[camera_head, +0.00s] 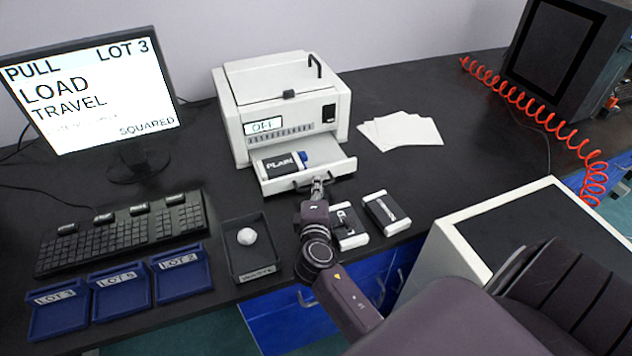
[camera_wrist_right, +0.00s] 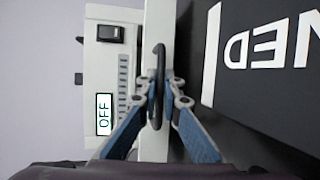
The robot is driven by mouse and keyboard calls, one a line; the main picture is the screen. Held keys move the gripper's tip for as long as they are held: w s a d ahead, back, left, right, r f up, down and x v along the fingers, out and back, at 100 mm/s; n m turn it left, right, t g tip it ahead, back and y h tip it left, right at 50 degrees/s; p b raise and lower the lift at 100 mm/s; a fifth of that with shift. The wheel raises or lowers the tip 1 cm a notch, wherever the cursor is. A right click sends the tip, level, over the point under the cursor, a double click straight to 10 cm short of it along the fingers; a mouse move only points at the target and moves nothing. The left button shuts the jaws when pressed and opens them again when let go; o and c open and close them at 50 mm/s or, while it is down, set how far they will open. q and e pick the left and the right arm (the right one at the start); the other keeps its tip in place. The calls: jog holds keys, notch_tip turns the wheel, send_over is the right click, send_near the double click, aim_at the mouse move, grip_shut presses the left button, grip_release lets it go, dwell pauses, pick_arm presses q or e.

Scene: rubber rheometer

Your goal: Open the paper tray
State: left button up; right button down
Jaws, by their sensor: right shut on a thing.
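The white printer-like machine (camera_head: 285,100) stands on the dark bench, with a small display reading OFF. Its paper tray (camera_head: 340,168) sticks out at the front, and a black-and-white box labelled PLAIN (camera_head: 280,165) with a blue part lies in it. My right gripper (camera_head: 318,186) is at the tray's front. In the right wrist view my right gripper (camera_wrist_right: 158,85) is shut on the dark tray handle (camera_wrist_right: 160,60), its fingers on both sides of it. My left gripper is in neither view.
Two black-and-white boxes (camera_head: 386,212) lie just right of my right gripper. A black bin (camera_head: 235,270) with a white lump, blue trays (camera_head: 120,292) and a keyboard (camera_head: 125,232) are to the left. White sheets (camera_head: 402,131) lie right of the machine. A white-edged cabinet (camera_head: 470,245) stands at the front right.

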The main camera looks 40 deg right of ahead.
jog(key=shift+w, duration=0.1)
jog(key=c, duration=2.5)
grip_release()
jog(key=o, duration=0.4)
jog(key=shift+a, duration=0.15)
jog(key=v, duration=1.2)
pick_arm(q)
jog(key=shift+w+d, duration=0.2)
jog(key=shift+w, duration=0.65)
